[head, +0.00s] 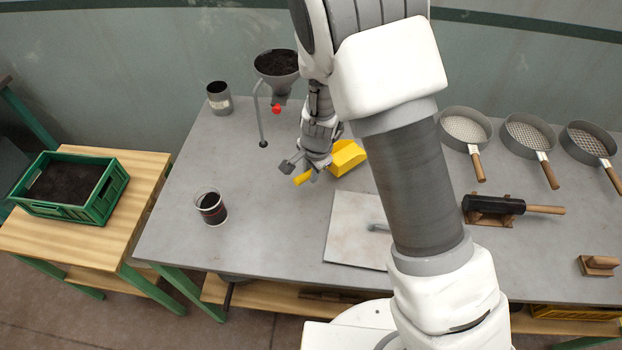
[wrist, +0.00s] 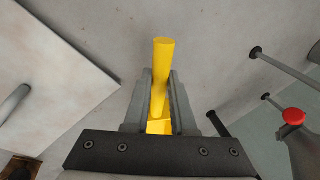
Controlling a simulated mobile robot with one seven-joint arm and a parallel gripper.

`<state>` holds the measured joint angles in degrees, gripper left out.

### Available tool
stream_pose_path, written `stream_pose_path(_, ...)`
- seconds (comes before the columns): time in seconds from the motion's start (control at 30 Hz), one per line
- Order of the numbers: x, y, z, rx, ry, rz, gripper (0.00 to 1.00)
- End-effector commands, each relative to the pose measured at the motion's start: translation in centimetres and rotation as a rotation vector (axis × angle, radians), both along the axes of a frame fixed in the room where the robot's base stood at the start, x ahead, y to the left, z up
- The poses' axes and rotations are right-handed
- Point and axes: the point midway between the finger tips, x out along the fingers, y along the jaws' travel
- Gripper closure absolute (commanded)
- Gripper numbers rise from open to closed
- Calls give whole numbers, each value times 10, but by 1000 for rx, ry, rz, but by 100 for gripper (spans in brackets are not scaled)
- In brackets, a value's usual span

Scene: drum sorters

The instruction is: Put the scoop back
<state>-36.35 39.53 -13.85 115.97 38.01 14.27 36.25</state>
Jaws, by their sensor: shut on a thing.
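The yellow scoop (head: 348,157) is at the middle of the grey table in the head view, part of it hidden behind my arm. Its handle (wrist: 163,62) sticks up between the two fingers in the wrist view. My gripper (head: 306,170) is shut on the scoop's handle; it also shows in the wrist view (wrist: 161,100). Whether the scoop touches the table is hard to tell.
A funnel of dark soil (head: 277,66) with a red knob (head: 276,109) stands behind my gripper. A can (head: 211,207) stands to the left, another can (head: 219,98) farther back. A pale board (head: 350,230) lies in front. Sieves (head: 466,129) stand at right. A green crate (head: 104,195) is at far left.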

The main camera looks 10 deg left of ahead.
Motion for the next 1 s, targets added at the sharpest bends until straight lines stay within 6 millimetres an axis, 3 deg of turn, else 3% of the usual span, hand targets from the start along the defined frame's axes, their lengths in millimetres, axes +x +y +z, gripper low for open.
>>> stream_pose_path(0.2,0,-1,-33,0,2,-2,100)
stream_pose_path(0.5,0,0,-35,0,0,0,100)
stream_pose_path(0.53,-1,0,-35,0,0,0,74)
stream_pose_path(0.7,-1,0,-34,-1,1,0,46)
stream_pose_path(1.0,-1,0,-33,0,0,0,46)
